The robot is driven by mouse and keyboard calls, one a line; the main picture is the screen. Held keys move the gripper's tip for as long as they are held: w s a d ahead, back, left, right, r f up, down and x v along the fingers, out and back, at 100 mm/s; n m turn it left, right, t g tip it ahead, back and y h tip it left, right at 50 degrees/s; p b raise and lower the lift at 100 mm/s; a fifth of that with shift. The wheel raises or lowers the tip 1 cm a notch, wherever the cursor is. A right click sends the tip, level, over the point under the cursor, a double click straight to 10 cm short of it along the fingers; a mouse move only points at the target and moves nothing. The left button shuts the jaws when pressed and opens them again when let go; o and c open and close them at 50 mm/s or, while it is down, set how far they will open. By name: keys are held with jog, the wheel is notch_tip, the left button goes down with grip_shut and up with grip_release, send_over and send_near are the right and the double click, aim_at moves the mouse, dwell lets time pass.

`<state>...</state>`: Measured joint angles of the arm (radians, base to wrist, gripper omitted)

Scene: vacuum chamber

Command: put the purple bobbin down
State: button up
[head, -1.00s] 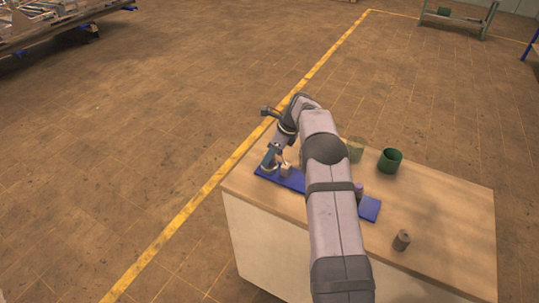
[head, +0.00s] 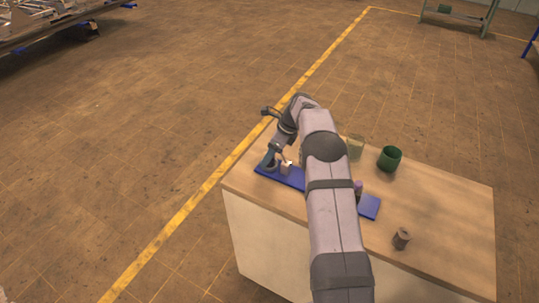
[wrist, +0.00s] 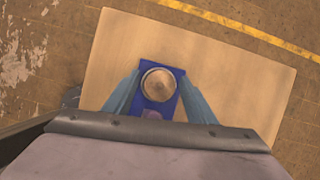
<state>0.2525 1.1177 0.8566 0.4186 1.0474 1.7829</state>
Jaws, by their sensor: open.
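A blue strip (head: 370,208) lies on the table. A small bobbin with a pale, round wooden-looking top (wrist: 158,84) stands upright on it near its far left end; it also shows in the head view (head: 286,169). My gripper (head: 279,163) is around this bobbin, with one finger on each side in the wrist view (wrist: 160,76) and the jaws open. A purple bobbin (head: 358,187) stands further along the strip, partly hidden by my arm. A purple patch (wrist: 152,115) shows beside the pale top in the wrist view, cut off by my wrist.
A green cup (head: 390,158) and a see-through container (head: 355,148) stand at the back of the table (head: 450,210). A brown bobbin (head: 401,238) stands near the front right. The right side of the table is mostly clear. A yellow floor line (head: 200,195) runs past the table's left.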

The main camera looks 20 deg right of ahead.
jog(key=b+v, duration=0.2)
jog(key=v, duration=1)
jog(key=shift+b, duration=0.4)
jog(key=shift+s+a+n, duration=0.35)
jog(key=shift+s+n, duration=0.05)
jog(key=shift+s, duration=0.05)
jog(key=s+a+f+n+g+h, duration=0.1)
jog(key=s+a+f+n, duration=0.1)
jog(key=s+n, duration=0.6)
jog(key=s+a+f+n+h, duration=0.1)
jog(key=s+a+f+n, duration=0.2)
jog(key=s+n, duration=0.5)
jog(key=s+a+f+n+g+h, duration=0.1)
jog(key=s+a+n, duration=0.3)
jog(key=s, duration=1.6)
jog(key=f+n, duration=0.1)
jog(key=n, duration=0.3)
jog(key=shift+a+f+n+g+h, duration=0.3)
jog(key=shift+a+f, duration=0.05)
jog(key=shift+c, duration=0.2)
